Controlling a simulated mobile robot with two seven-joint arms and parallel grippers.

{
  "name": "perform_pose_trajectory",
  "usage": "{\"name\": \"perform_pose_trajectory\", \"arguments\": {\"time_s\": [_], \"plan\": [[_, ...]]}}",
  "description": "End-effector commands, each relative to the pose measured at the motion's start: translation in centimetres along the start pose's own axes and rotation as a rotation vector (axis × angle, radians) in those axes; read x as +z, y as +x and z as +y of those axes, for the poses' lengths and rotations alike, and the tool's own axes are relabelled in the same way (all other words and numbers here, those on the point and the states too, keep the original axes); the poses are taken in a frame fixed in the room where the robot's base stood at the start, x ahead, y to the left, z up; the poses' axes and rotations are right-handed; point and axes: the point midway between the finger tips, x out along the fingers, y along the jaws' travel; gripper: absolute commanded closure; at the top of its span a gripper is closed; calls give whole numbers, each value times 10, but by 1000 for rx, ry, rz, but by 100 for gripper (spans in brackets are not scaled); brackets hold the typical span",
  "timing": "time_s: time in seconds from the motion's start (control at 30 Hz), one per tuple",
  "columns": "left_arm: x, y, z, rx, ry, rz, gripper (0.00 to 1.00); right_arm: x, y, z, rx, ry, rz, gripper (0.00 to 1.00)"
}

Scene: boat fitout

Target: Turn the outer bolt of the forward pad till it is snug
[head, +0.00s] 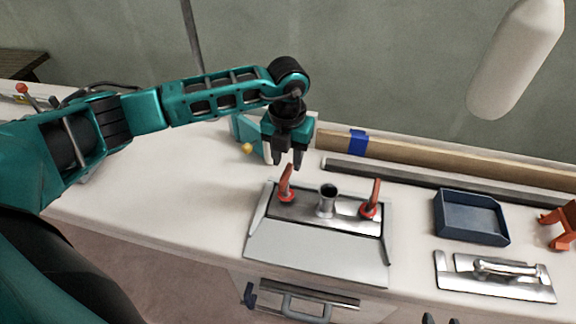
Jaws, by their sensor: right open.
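A grey metal fixture (316,258) with a sloped front stands on the white bench. A steel plate (340,221) with an upright tube (327,200) sits in it. A red lever stands at each end of the plate, left (286,184) and right (371,198). I cannot make out the outer bolt or which part is the forward pad. My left gripper (287,164) points down at the left lever's top, fingers apart; I cannot tell whether it touches the lever. Only the dark fingertips of my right gripper (440,320) show at the bottom edge, apart and empty.
A dark blue tray (471,217) and a steel plate with a handle (495,277) lie to the right. An orange object (559,226) is at the right edge. A wooden strip with blue tape (357,142) runs behind. A white cylinder (515,58) hangs above.

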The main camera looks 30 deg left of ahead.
Motion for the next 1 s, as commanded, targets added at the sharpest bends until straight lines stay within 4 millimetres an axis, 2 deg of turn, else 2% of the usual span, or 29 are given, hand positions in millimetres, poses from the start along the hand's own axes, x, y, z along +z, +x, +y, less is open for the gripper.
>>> {"name": "perform_pose_trajectory", "arguments": {"time_s": [0.1,0.23,0.6,1.0], "plan": [[-1,20,0,1,0,2,62,1,0,0,0,0,-1,57],[0,32,0,-1,0,2,62,1,0,0,0,0,-1,57],[0,37,0,-1,2,0,62,1,1,0,0,-1,0,57],[0,37,0,-1,1,0,99,1,1,0,0,-1,0,57]]}}
